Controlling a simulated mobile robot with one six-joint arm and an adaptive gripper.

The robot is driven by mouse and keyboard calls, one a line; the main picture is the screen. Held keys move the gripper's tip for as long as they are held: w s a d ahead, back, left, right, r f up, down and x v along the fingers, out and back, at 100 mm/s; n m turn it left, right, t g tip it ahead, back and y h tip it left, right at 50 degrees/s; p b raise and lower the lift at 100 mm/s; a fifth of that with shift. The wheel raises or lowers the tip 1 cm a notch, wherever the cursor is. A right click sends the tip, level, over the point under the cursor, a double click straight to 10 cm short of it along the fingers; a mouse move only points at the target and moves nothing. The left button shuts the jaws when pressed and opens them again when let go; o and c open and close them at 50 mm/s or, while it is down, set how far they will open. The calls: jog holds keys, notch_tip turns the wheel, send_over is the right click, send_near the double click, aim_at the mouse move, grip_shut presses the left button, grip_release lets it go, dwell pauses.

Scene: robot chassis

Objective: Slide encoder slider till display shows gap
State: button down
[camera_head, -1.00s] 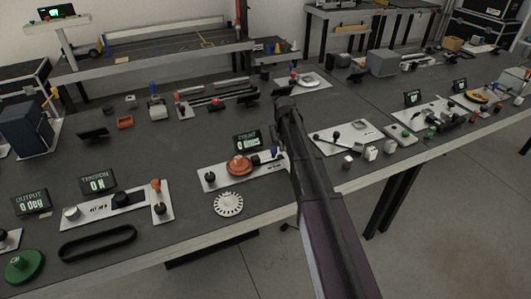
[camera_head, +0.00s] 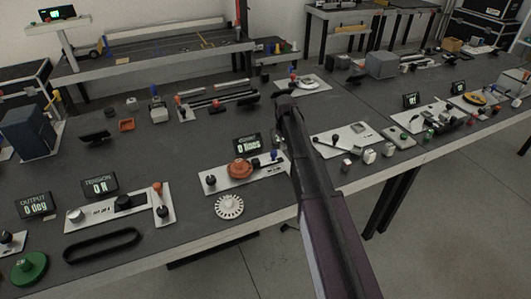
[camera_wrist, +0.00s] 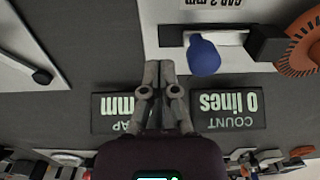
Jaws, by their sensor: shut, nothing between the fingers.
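The encoder plate (camera_head: 262,172) carries an orange disc (camera_head: 238,168), a black knob (camera_head: 210,181) and a blue slider knob (camera_head: 274,156). The blue knob (camera_wrist: 204,56) also shows in the wrist view, by a dark slot and a printed gap label (camera_wrist: 228,3). The count display (camera_wrist: 229,110) reads 0 lines. The gap display (camera_wrist: 118,112) beside it is partly covered by my gripper, so its number is hidden.
A white toothed wheel (camera_head: 229,206) lies in front of the encoder plate. Another plate (camera_head: 345,140) with loose blocks is right of my arm. Bare table shows between the plates.

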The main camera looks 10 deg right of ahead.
notch_tip(320, 180, up, 6)
jog(key=p, duration=0.5)
jog(key=shift+f, duration=0.25)
jog(key=s+d+m, duration=0.1)
jog(key=s+m, duration=0.2)
jog(key=s, duration=2.5)
jog(key=shift+s+d+m, duration=0.15)
jog(key=shift+s+m, duration=0.15)
jog(key=shift+s, duration=0.05)
dwell(2.1)
